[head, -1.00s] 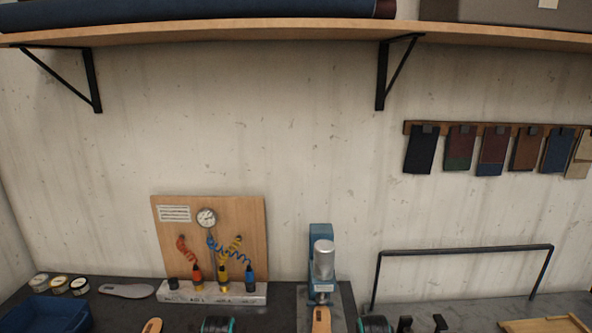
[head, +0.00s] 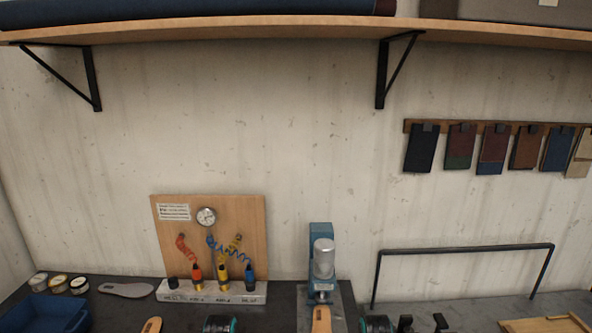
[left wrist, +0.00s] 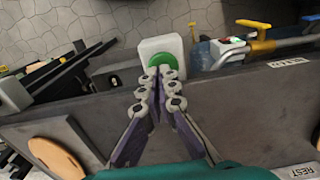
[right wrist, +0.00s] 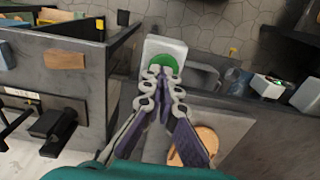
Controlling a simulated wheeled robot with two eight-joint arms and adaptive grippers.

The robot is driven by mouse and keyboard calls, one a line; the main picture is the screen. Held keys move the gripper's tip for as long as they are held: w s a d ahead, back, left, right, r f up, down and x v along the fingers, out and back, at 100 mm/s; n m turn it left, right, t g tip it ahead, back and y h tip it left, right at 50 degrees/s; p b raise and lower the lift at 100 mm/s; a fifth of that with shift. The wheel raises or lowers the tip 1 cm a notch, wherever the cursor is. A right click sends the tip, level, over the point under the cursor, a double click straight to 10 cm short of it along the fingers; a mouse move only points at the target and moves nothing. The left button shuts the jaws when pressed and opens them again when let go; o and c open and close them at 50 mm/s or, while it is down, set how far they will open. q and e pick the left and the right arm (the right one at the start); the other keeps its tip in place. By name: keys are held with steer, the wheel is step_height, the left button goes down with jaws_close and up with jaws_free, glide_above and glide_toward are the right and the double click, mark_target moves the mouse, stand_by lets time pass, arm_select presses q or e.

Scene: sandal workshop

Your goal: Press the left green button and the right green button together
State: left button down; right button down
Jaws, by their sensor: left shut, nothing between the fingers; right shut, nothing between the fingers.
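In the left wrist view, the left green button (left wrist: 161,60) sits on a white box (left wrist: 150,46) at the bench's edge. My left gripper (left wrist: 160,82) is shut and empty, its tips at the button's near edge and partly covering it. In the right wrist view, the right green button (right wrist: 163,62) sits on another white box (right wrist: 166,47). My right gripper (right wrist: 160,74) is shut and empty, its tips over the button's near part. I cannot tell whether either gripper touches its button. The head view shows neither button; parts of my arms show at its bottom edge.
A blue press (head: 321,262) stands on the bench beside a board with a gauge (head: 207,216) and coloured coiled hoses. A blue bin (head: 52,313) is at the left. A dark rail (head: 465,249) stands at the right. A yellow-handled device (left wrist: 255,25) is near the left button box.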

arm_select(q)
steer(key=shift+f+b, duration=0.55)
steer(key=shift+f, duration=0.1)
arm_select(e)
steer(key=shift+f, duration=0.55)
arm_select(q)
steer(key=shift+r, duration=0.15)
stand_by(0.5)
arm_select(e)
steer(key=shift+f, duration=0.15)
stand_by(0.6)
steer(key=shift+r, duration=0.2)
